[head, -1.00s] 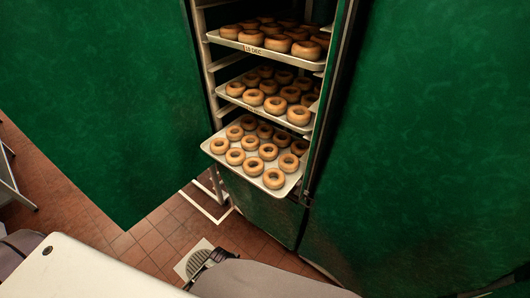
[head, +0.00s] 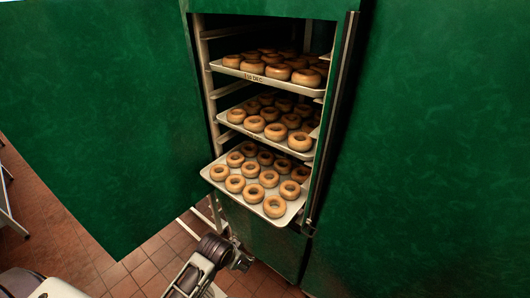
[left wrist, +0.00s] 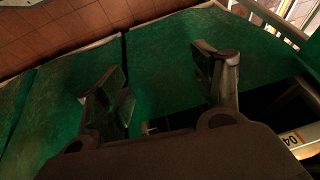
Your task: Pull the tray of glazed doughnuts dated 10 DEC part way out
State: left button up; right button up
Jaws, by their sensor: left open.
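In the head view the top tray (head: 232,71) of doughnuts sits in the open green cabinet. Its front label (head: 254,78) is small and seems to read 10 DEC. A middle tray (head: 235,126) and a bottom tray (head: 225,182) also hold ring doughnuts; I read no date on them. The bottom tray sticks out furthest. My left gripper (head: 242,262) is below and in front of the bottom tray, apart from it. The left wrist view shows its fingers (left wrist: 160,75) spread and empty. A tray edge with part of a label (left wrist: 294,139) shows there at the right.
The green door (head: 95,120) stands at the left and a green panel (head: 430,150) at the right of the opening. Pale rack rails (head: 207,95) line the cabinet's left side.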

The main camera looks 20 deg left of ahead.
pick_arm(q)
jog(key=w+d+r+m+t+h, duration=0.15)
jog(key=w+r+m+t, duration=0.5)
jog(key=r, duration=0.85)
jog(key=w+d+r+m+t+h, duration=0.15)
jog(key=w+r+m, duration=0.25)
jog(key=w+r, duration=0.9)
notch_tip(320, 180, up, 25)
jog(key=m+t+h, duration=0.3)
jog(key=m+h, duration=0.1)
jog(key=m, duration=0.5)
jog(key=shift+w+f+b, duration=0.15)
jog(key=shift+w+b, duration=0.3)
pick_arm(e)
jog(key=shift+a+f, duration=0.5)
jog(key=shift+f, duration=0.05)
pick_arm(q)
jog(key=shift+w, duration=0.1)
pick_arm(e)
jog(key=shift+d, duration=0.2)
